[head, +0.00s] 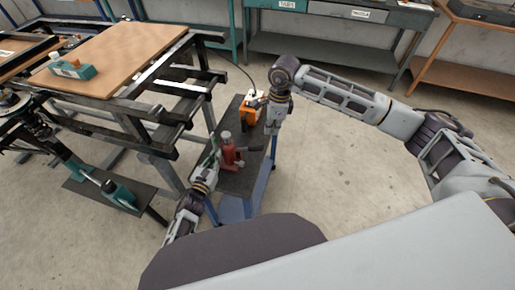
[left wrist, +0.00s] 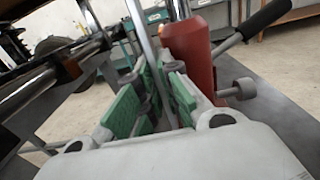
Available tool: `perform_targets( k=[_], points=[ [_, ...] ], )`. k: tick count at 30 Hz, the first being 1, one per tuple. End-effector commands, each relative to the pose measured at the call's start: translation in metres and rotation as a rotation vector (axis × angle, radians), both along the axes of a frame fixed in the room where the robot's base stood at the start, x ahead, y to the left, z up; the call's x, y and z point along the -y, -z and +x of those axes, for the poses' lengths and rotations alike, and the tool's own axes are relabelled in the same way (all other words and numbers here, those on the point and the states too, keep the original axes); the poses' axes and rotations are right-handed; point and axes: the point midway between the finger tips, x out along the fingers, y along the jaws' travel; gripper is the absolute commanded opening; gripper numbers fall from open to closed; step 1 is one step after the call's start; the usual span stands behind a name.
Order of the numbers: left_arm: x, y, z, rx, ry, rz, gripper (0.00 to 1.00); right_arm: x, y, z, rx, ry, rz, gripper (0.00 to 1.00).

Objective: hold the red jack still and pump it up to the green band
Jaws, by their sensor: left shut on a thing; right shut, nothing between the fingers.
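The red jack (head: 231,155) stands upright on a dark narrow bench, with a grey top and a dark-gripped handle (head: 250,148) pointing right. It also shows in the left wrist view (left wrist: 190,52), with its handle rising to the right (left wrist: 262,20). My left gripper (head: 211,166) is at the jack's left side. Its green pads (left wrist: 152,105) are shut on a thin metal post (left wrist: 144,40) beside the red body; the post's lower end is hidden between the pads. My right gripper (head: 271,130) is shut and empty, pointing down above the handle and apart from it. I cannot make out the green band.
An orange item (head: 250,112) with a white top stands at the bench's far end, close to my right gripper. A black metal frame with a wooden board (head: 110,60) is on the left. A teal damper (head: 118,194) lies on a low stand. Floor is clear on the right.

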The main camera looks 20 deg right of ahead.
Motion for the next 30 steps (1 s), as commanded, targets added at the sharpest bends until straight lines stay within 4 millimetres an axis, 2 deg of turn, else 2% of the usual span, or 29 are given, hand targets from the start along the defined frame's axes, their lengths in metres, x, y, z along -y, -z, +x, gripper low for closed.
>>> perform_targets(
  k=[10,11,16,30],
  points=[
    [-0.0008,-0.0001,0.0005,0.0,-0.001,0.0,0.0,-0.0001,0.0002,-0.0001,0.0,0.0,0.0,0.0],
    [-0.0008,-0.0001,0.0005,0.0,-0.001,0.0,0.09,0.0,0.0002,-0.0001,0.0,0.0,0.0,0.0],
    [-0.0001,-0.0001,0.0002,0.0,0.0,0.0,0.31,-0.0001,0.0002,-0.0001,0.0,0.0,0.0,0.0],
    [-0.0003,0.0002,-0.0023,-0.001,0.001,-0.001,0.32,0.0,0.0002,0.0,0.0,0.0,0.0,0.0]
  ],
)
